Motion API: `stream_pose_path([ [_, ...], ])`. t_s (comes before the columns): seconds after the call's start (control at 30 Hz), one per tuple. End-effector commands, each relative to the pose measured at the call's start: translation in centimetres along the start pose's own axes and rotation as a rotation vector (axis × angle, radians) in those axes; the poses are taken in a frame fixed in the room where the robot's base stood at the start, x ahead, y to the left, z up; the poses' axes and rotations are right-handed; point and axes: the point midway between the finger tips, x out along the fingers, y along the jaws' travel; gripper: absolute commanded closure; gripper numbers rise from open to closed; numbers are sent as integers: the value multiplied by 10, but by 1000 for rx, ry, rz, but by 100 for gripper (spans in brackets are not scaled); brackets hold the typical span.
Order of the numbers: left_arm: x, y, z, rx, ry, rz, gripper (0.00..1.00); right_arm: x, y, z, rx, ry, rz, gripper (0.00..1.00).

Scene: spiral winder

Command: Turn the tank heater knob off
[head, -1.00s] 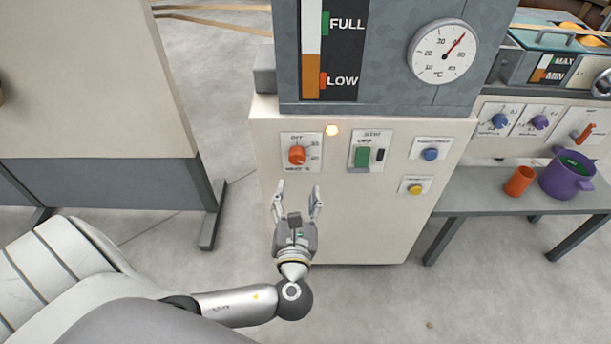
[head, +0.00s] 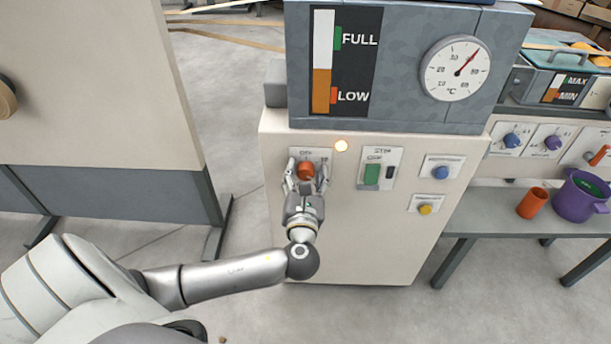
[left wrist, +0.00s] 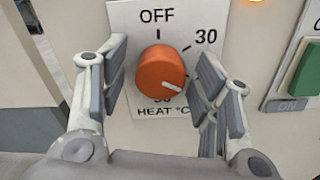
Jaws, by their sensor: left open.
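The orange heater knob (head: 306,170) sits on a white plate on the cream cabinet front. In the left wrist view the knob (left wrist: 161,70) has OFF printed above it, 30 at its upper right and HEAT °C below. A pale mark shows at the knob's lower right; the lower number is partly covered by the knob. My left gripper (head: 306,178) is at the knob, with its open fingers (left wrist: 155,85) on either side of it. A gap shows between knob and fingers, so it does not look gripped. My right gripper is out of view.
A lit lamp (head: 341,146) is just above and right of the knob. A green switch (head: 372,174), blue knob (head: 440,173) and yellow button (head: 425,210) are further right. The tank with its dial (head: 455,68) is above. A purple pot (head: 580,200) and orange cup (head: 532,203) stand right.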

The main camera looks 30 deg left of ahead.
Motion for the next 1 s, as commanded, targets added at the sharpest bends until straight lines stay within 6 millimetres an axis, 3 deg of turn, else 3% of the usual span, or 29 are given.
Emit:
stream_pose_path([
  [0.17, 0, 0, 0, 0, 0, 0, 44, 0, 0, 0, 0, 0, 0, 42],
  [0.5, 0, 0, 0, 0, 0, 0, 87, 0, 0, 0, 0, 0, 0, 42],
  [0.83, -1, 0, 0, -47, 2, 1, 88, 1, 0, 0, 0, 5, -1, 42],
  [1.0, -1, 0, 1, -141, 2, 1, 88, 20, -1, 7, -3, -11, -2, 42],
])
